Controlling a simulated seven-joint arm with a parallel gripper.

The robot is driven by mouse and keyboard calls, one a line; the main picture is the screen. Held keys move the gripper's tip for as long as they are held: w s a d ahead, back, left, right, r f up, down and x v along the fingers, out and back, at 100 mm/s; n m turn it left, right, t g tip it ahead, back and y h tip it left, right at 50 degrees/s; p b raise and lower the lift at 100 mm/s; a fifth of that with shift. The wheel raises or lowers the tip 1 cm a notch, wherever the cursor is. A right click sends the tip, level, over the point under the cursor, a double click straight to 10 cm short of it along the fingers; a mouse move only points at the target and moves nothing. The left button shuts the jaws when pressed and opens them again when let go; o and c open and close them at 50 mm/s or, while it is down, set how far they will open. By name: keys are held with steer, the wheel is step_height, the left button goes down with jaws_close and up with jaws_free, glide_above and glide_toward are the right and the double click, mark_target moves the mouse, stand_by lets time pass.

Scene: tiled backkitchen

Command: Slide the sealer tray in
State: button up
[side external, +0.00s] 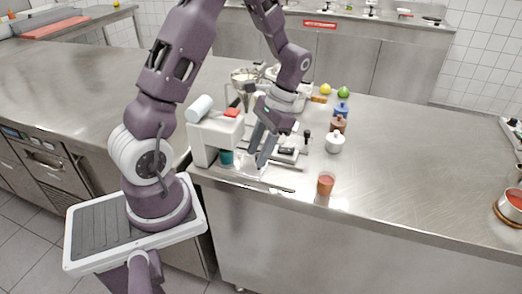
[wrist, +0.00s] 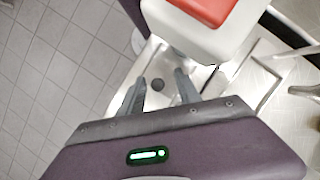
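The sealer (side external: 208,140) is a white machine with a red block on top, near the counter's front edge. In the wrist view its white head (wrist: 205,35) is at the top. My gripper (side external: 257,162) points down over this area, open. In the wrist view a round dark knob (wrist: 158,85) lies between my fingers (wrist: 160,88), with gaps on both sides. Whether my fingertips are level with it is unclear.
An orange-red cup (side external: 325,184) stands right of my gripper near the front edge. A white lidded jar (side external: 335,142), brown jar (side external: 338,125) and blue jar (side external: 341,109) stand behind it. The counter farther right (side external: 430,170) is mostly clear, with a red-filled pot (side external: 511,204) at the edge.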

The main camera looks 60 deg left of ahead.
steer(key=v, duration=0.7)
steer(key=shift+r, duration=0.1)
steer(key=s+d+r+t, duration=1)
steer(key=s+d+r, duration=0.2)
steer(key=s+d, duration=0.1)
steer(key=shift+s+d+r, duration=0.15)
steer(key=shift+s+r, duration=0.05)
steer(key=shift+s, duration=0.15)
